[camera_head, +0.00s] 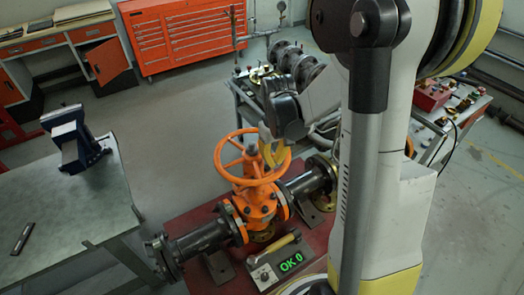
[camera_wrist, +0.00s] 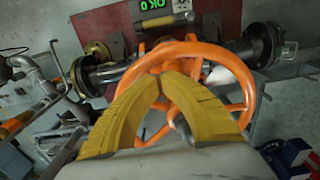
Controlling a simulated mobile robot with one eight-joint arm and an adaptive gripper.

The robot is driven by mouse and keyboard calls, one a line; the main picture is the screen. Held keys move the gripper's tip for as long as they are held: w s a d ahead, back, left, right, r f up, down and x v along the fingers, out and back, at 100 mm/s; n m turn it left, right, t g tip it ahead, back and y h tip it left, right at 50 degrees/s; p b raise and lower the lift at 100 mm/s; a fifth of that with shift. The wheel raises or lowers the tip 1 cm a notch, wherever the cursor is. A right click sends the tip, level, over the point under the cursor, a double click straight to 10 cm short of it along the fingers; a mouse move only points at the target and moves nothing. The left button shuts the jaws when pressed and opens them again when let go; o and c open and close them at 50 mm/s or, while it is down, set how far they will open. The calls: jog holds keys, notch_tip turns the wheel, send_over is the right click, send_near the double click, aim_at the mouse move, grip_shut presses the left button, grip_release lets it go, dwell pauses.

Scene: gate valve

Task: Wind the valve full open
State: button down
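The orange gate valve (camera_head: 256,201) is fixed in a dark pipe run, with its orange handwheel (camera_head: 220,167) on top. The handwheel also shows in the wrist view (camera_wrist: 240,72), filling the middle behind my fingers. My gripper (camera_head: 277,158) is at the right side of the handwheel, pointing down. In the wrist view the two yellow fingers of my gripper (camera_wrist: 160,80) arch together and their tips nearly meet over the wheel. They look shut. I cannot tell whether they touch the rim or a spoke. A small box with a green display (camera_head: 291,266) reads "OK 0".
A grey workbench (camera_head: 50,215) with a blue vise (camera_head: 72,140) stands at left. A red tool cabinet (camera_head: 182,40) is at the back. A cart (camera_head: 240,98) with metal parts stands behind the valve. Open floor (camera_head: 170,130) lies between bench and valve.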

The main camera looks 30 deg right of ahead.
notch_tip(320, 180, down, 3)
jog(key=b, duration=0.2)
jog(key=shift+f+b, duration=0.15)
jog(key=shift+b, duration=0.15)
jog(key=w+d+b, duration=0.1)
jog(key=w, duration=0.3)
jog(key=w+d, duration=0.1)
jog(key=w, duration=0.4)
jog(key=w+d+b, duration=0.1)
jog(key=w, duration=0.3)
jog(key=shift+w+d+b, duration=0.3)
jog(key=shift+w, duration=0.05)
jog(key=shift+w+a+r, duration=0.2)
jog(key=shift+w+a, duration=0.15)
jog(key=shift+w, duration=0.1)
